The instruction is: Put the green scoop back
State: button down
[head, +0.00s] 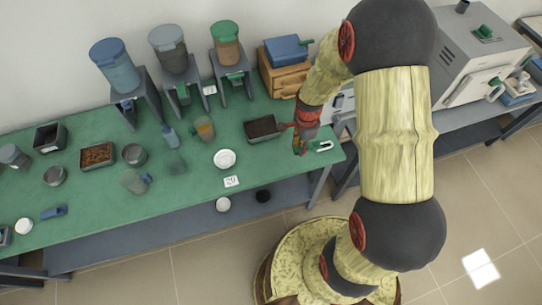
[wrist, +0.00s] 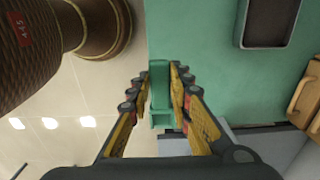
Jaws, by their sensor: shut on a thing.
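The green scoop (wrist: 160,88) is between the fingers of my gripper (wrist: 158,85) in the wrist view. Its long handle and squarish near end show there; any contents cannot be made out. In the head view my gripper (head: 300,147) points down at the right end of the green bench (head: 200,190), close to its front edge. The scoop is hardly discernible there, and the gap to the bench top is hard to judge. A dispenser with a green lid (head: 226,42) and brown contents stands on a grey stand at the back.
A dark tray of brown material (head: 262,128) lies left of my gripper. A wooden drawer box (head: 285,78) with a blue top stands behind. A blue dispenser (head: 115,66), a grey dispenser (head: 170,50), cups and a white dish (head: 224,159) fill the bench. A furnace (head: 478,55) stands right.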

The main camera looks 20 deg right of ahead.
jog(key=w+a+f, duration=0.4)
jog(key=a, duration=0.3)
send_over(267, 160)
jog(key=f, duration=0.4)
jog(key=shift+s+d+f+b, duration=0.2)
jog(key=shift+s+d+b, duration=0.1)
jog(key=shift+d+b, duration=0.1)
jog(key=shift+a+f, duration=0.15)
jog(key=shift+f, duration=0.05)
jog(key=shift+w+a+f, duration=0.1)
jog(key=shift+f, duration=0.8)
jog(key=shift+w+a+f, duration=0.1)
jog(key=shift+f, duration=0.8)
jog(key=shift+f, duration=0.2)
jog(key=c, duration=1.6)
grip_release()
jog(key=shift+r, duration=0.2)
